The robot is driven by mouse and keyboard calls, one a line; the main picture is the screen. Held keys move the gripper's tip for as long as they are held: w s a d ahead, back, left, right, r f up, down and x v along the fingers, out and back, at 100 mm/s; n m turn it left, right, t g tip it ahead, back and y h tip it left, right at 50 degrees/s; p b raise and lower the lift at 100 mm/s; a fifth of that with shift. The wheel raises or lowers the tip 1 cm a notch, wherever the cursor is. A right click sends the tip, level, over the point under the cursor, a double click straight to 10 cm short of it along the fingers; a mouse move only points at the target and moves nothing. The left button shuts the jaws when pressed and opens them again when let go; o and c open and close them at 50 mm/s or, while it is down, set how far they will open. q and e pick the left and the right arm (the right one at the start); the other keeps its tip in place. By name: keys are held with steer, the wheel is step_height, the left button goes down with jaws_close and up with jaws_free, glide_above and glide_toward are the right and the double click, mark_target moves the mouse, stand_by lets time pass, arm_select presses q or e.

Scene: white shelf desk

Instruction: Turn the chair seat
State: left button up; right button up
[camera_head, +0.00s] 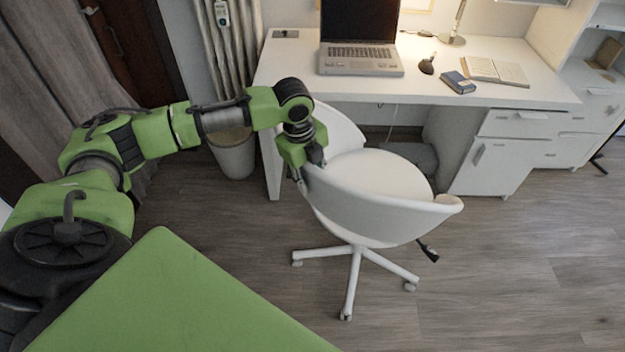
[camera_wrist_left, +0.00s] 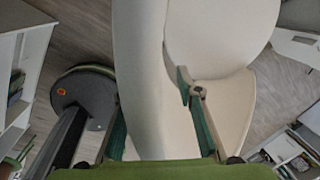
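The white swivel chair (camera_head: 392,203) stands in front of the desk, its curved shell back toward me and its round seat (camera_head: 377,173) facing the desk side. My left gripper (camera_head: 302,176) is at the left part of the backrest's upper rim, pointing down. In the left wrist view, the two green fingers of my left gripper (camera_wrist_left: 155,105) stand apart, one on each side of the white backrest rim (camera_wrist_left: 143,70). I cannot tell whether both fingers press on it. My right gripper is not in view.
The white desk (camera_head: 300,68) behind the chair holds a laptop (camera_head: 360,40), an open book (camera_head: 494,71) and a small blue box (camera_head: 458,82). A white bin (camera_head: 232,155) stands left of the chair. A drawer unit (camera_head: 490,165) stands at right. The floor at right is clear.

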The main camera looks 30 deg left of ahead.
arm_select(q)
steer(key=shift+f, duration=0.45)
steer(key=shift+w+f, duration=0.15)
steer(key=shift+f, duration=0.15)
jaws_close()
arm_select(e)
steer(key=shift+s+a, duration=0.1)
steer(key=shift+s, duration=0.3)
arm_select(q)
steer(key=shift+d, duration=0.15)
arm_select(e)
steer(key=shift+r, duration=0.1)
